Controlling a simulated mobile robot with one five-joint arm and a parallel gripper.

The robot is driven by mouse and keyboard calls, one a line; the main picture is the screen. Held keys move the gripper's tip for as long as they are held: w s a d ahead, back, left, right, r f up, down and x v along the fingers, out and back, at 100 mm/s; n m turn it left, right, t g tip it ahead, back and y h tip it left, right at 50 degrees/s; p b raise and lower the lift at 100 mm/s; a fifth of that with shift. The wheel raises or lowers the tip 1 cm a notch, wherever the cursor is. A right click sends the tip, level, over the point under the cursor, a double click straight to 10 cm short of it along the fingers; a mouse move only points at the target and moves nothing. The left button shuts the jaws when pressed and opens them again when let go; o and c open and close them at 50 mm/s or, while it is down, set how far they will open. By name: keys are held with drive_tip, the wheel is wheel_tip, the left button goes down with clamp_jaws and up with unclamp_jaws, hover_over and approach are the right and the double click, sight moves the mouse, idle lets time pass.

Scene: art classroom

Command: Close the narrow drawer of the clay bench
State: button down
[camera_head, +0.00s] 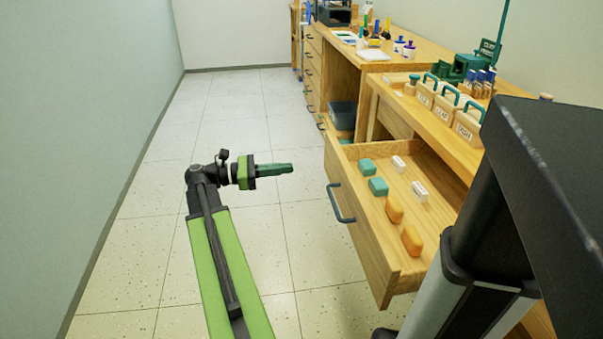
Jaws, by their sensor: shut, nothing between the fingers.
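The open drawer (368,222) sticks out from the wooden clay bench (433,127) toward the left, over the floor. Its front carries a dark bar handle (339,203). Inside lie teal blocks (378,187), white blocks (419,191) and orange blocks (411,240). My gripper (291,168) is shut and empty. It points right, in the open space to the left of the drawer front, apart from it and from the handle. The bench's lower right part is hidden behind my own body.
Lidded boxes with teal handles (443,106) stand on the bench top. Beyond it is another wooden bench (342,75) with several drawers and a grey bin (343,115). The tiled floor (235,110) is clear between the left wall (100,110) and the benches.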

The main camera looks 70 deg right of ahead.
sight(335, 164)
drive_tip(key=x, duration=1.2)
drive_tip(key=shift+s+d, duration=0.15)
drive_tip(key=shift+s, duration=0.05)
